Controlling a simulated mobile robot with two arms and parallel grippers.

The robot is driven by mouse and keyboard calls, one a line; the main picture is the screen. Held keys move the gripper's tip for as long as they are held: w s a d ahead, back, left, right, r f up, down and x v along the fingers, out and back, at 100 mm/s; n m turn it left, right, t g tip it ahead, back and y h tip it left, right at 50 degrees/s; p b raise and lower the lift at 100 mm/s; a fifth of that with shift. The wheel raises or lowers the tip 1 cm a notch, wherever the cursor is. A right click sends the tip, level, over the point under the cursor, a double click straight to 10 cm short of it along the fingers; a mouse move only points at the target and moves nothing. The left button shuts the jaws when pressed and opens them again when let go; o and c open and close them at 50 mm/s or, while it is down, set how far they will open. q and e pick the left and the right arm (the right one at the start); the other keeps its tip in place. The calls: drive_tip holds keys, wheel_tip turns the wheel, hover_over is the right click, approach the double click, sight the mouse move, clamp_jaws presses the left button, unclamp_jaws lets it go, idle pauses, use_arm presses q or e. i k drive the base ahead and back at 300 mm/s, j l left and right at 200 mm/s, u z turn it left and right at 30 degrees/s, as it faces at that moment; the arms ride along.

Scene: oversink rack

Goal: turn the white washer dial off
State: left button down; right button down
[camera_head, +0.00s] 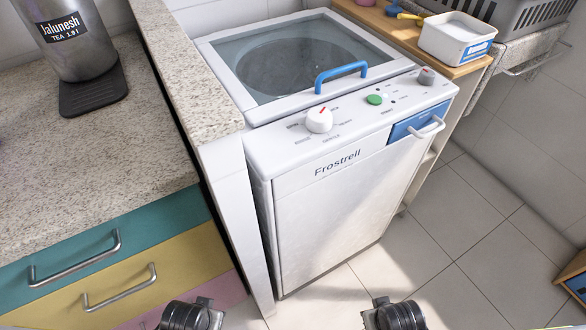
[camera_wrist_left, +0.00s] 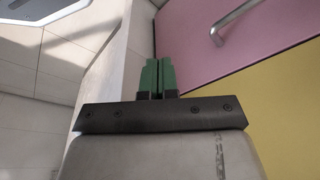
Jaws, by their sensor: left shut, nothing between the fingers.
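The white dial (camera_head: 319,120) sits on the left part of the control panel on the white top-loading washer (camera_head: 330,215), with a red mark on its top towards the upper right. My right gripper is not in view.
The panel also holds a green button (camera_head: 375,99) and a grey knob (camera_head: 427,76). A blue handle (camera_head: 341,74) stands on the lid. A granite counter (camera_head: 110,160) with drawers borders the washer on the left. Tiled floor (camera_head: 450,250) lies free in front.

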sight(319, 120)
drive_tip(key=k+u, duration=0.85)
drive_tip(key=i, duration=0.05)
